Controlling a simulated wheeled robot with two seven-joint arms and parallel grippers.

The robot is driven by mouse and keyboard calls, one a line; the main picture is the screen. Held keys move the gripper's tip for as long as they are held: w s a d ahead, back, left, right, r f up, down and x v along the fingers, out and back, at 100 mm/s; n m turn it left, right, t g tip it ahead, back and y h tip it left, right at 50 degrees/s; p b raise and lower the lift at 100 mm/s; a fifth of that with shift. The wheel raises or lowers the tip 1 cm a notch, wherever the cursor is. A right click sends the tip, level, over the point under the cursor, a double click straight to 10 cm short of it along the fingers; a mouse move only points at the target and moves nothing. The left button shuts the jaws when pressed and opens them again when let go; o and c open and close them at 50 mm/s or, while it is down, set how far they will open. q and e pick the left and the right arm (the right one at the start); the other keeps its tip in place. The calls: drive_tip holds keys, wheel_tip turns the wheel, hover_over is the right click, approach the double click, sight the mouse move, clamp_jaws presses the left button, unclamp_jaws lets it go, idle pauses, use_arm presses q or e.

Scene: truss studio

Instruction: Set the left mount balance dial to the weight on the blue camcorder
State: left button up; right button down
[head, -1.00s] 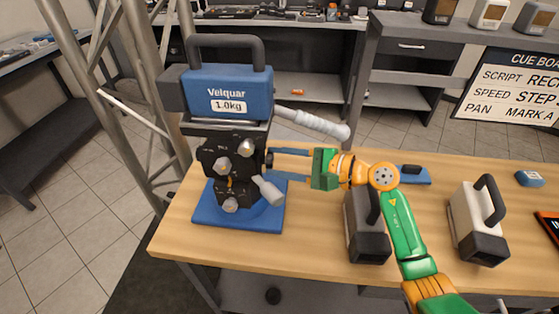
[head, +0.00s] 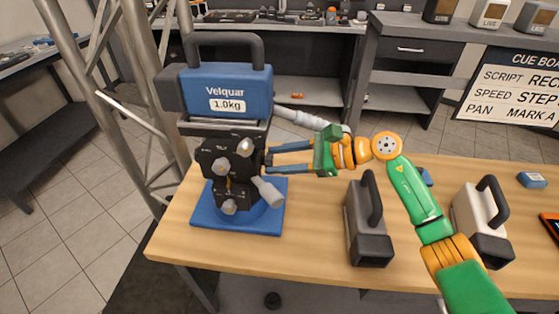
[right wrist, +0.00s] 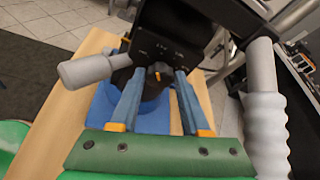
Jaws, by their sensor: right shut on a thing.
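The blue camcorder (head: 222,84), labelled "Velquar 1.0kg", sits on top of a black mount head (head: 228,168) on a blue base (head: 212,216). My right gripper (head: 267,160) reaches in from the right, its two fingers at the right side of the mount head. In the right wrist view the gripper (right wrist: 157,78) is shut on the dark dial (right wrist: 153,77) of the mount, with a small orange mark between the fingertips. Small white markings above the dial are too blurred to read. The dial's setting cannot be read. My left gripper is not in view.
A ribbed grey handle (head: 300,118) sticks out from the mount above my fingers; it also stands close at right in the wrist view (right wrist: 265,110). A metal truss (head: 120,120) rises at left.

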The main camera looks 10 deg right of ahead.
idle(0.4)
drive_tip(key=shift+c, duration=1.9)
unclamp_jaws()
drive_tip(key=b+v, duration=0.2)
drive_tip(key=v, duration=0.5)
drive_tip(key=shift+b, duration=0.3)
